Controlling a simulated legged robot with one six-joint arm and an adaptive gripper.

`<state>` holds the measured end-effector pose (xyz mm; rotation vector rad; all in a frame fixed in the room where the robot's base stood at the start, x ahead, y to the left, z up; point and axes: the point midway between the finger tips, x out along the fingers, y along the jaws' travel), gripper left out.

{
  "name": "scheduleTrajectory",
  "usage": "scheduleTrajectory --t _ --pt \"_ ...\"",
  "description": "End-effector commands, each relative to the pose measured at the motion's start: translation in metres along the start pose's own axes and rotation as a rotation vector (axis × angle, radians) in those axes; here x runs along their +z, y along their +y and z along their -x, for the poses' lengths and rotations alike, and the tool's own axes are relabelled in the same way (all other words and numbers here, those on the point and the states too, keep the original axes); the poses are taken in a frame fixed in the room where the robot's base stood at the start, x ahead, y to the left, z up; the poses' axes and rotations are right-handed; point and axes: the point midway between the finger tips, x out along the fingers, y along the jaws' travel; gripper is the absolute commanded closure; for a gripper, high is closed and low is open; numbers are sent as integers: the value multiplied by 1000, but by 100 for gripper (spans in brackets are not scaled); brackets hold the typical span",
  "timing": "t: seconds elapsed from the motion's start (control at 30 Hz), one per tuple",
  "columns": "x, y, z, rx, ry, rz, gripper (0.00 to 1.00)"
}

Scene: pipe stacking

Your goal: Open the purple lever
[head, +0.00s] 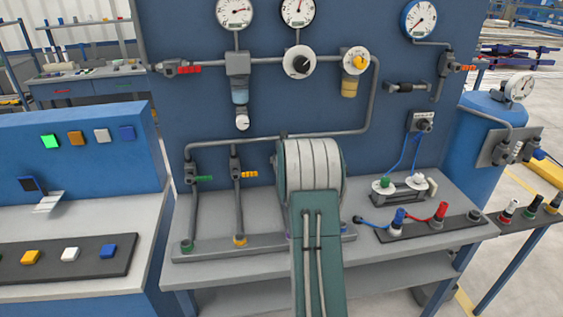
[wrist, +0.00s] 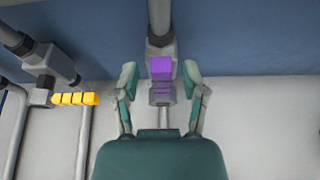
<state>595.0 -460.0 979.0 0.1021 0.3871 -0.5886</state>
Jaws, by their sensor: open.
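The purple lever (wrist: 161,67) shows in the wrist view on a grey valve and vertical pipe (wrist: 160,18). Its square end face and ridged grip are seen nearly end-on. My gripper (wrist: 160,82) is open, with one green-grey finger on each side of the lever and a visible gap on both sides. In the head view the purple lever and my fingertips are hidden behind my own arm, which reaches to the lower middle of the blue panel.
A yellow lever (wrist: 74,98) on another valve is close to the left of my fingers; it also shows in the head view (head: 247,174). A green lever (head: 203,178) is further left. The blue panel (head: 200,110) stands behind, with the grey bench (head: 385,274) below.

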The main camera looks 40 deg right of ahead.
Motion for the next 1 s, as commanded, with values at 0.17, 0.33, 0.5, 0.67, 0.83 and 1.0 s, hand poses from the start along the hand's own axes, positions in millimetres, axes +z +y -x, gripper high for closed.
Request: scheduleTrajectory --t 0.17,0.33,0.5,0.67,0.83,1.0 --pt "1 0 26 -1 -1 -1 44" --pt "0 0 57 0 0 -1 44" --pt "0 0 87 0 1 0 44" --pt "-1 0 105 1 2 0 44" --pt "-2 0 111 1 3 0 44" --pt "-2 0 111 1 3 0 44"
